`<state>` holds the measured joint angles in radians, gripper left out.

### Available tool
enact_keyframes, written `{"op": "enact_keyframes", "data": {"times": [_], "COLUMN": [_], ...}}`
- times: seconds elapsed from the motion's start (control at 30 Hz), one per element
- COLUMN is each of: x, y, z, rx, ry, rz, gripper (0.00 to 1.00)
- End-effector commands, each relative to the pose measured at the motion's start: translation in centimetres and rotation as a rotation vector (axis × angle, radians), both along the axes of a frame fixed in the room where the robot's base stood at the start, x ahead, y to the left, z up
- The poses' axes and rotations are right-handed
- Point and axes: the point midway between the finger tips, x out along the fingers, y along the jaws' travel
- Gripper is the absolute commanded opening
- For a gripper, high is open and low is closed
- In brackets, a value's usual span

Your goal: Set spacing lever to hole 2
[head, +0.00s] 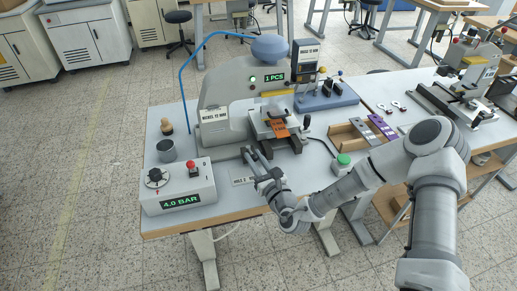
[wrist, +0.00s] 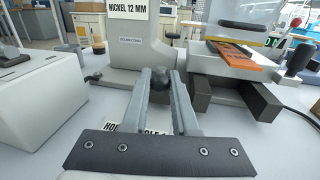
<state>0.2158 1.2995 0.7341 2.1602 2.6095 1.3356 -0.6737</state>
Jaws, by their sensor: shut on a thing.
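The press (head: 228,98) is a pale grey machine on the table, with a "NICKEL 12 MM" label (wrist: 139,6) on its body. My gripper (head: 250,154) is low in front of the press base. In the wrist view my gripper (wrist: 163,80) has its two grey fingers closed around a dark round knob (wrist: 160,82), which I take to be the spacing lever's. The lever's shaft and the holes are hidden behind the fingers. A white card with "HOLE" lettering (head: 243,180) lies on the table; the fingers and the dark palm bar partly cover it in the wrist view.
An orange piece (head: 279,128) sits on the press bed to the right. The control box (head: 178,187) reads 4.0 BAR at left, with a grey cup (head: 166,150) behind it. A green button (head: 343,160) and a wooden tray (head: 345,131) stand at right.

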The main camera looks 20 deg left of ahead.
Motion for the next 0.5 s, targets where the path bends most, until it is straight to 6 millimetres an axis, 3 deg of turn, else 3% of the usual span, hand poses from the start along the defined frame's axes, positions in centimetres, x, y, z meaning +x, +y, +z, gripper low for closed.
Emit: {"op": "enact_keyframes", "data": {"times": [0.5], "x": [-1.2], "y": [2.1], "z": [0.5], "rx": [0.001], "ry": [0.008], "rz": [-0.369], "gripper": [0.00]}}
